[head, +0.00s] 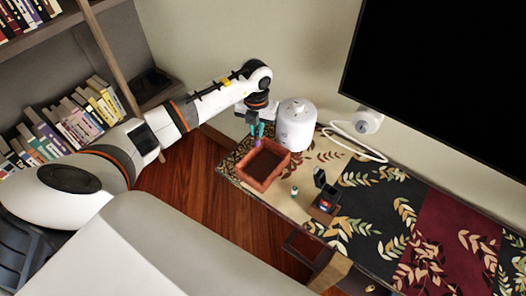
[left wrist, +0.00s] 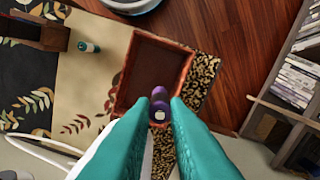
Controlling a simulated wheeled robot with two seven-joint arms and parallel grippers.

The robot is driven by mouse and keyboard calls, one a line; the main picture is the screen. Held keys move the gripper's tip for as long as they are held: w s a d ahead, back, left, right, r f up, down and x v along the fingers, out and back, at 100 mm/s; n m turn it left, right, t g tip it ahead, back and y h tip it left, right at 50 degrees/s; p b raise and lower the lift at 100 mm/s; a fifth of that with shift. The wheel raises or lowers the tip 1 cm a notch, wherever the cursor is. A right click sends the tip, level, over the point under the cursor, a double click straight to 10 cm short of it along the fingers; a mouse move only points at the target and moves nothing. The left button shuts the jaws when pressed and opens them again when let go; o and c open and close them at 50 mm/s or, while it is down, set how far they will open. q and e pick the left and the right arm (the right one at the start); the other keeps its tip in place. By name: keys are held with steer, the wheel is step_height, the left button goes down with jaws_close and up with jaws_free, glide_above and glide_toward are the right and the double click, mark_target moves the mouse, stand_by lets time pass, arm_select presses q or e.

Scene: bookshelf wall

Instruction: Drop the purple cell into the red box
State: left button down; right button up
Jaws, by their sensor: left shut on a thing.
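The purple cell (left wrist: 159,98) is between the teal fingertips of my left gripper (left wrist: 160,112) in the left wrist view. The gripper is shut on it. In the head view my left gripper (head: 256,132) hangs over the back left part of the red box, with the purple cell (head: 257,142) below its tips. The red box (head: 267,185) is an open tray on the table's left end; it also shows in the left wrist view (left wrist: 122,84). Its visible inside is dark brown and looks empty. The cell's exact height above the box is hard to tell. My right gripper is not in view.
A small green-and-white cell (head: 294,190) stands right of the box. A dark holder (head: 322,205) with an upright part is farther right. A white rounded canister (head: 296,122) stands close behind the box. A white cable (head: 355,150) lies along the wall.

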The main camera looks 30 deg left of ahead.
mark_target(257, 145)
arm_select(q)
step_height(257, 145, down, 5)
steer(key=b, duration=0.3)
steer(key=c, duration=1.3)
jaws_free()
step_height(257, 145, up, 12)
steer(key=shift+b, duration=0.85)
